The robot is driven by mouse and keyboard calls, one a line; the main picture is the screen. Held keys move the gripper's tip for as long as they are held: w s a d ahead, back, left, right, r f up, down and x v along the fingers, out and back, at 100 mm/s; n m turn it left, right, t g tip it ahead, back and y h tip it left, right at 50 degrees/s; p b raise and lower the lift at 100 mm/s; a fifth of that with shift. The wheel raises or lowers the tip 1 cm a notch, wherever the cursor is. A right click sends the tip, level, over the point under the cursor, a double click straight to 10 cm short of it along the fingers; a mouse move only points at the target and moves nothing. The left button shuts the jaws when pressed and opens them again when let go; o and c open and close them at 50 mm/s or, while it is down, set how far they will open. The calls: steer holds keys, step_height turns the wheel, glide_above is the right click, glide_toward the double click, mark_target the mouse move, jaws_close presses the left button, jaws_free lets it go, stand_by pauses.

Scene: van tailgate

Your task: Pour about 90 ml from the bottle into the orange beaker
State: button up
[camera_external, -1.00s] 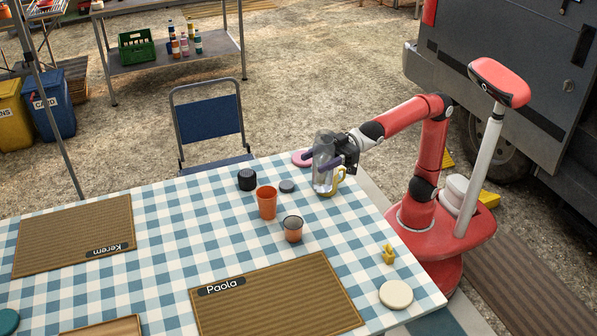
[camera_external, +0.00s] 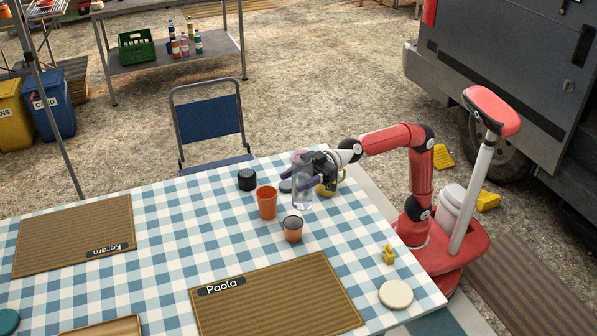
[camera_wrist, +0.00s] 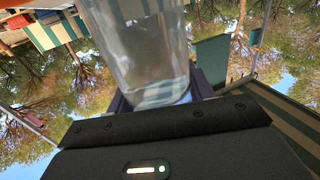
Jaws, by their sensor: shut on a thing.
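A clear bottle (camera_external: 302,194) is upright in my gripper (camera_external: 300,178), above the checked table, right of the orange beaker. My gripper is shut on its middle.
A dark round speaker-like object (camera_external: 247,180) and a grey disc (camera_external: 286,186) lie near the beaker. Placemats (camera_external: 275,298) lie in front.

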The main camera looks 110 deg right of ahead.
steer(key=shift+w+d+f+y+b, duration=0.25)
steer(key=shift+w+f+b, duration=0.2)
steer(key=shift+f+b, duration=0.3)
steer(key=shift+w+r+n+y+b, duration=0.1)
steer(key=shift+r+n+y+b, duration=0.15)
steer(key=shift+n+b, duration=0.1)
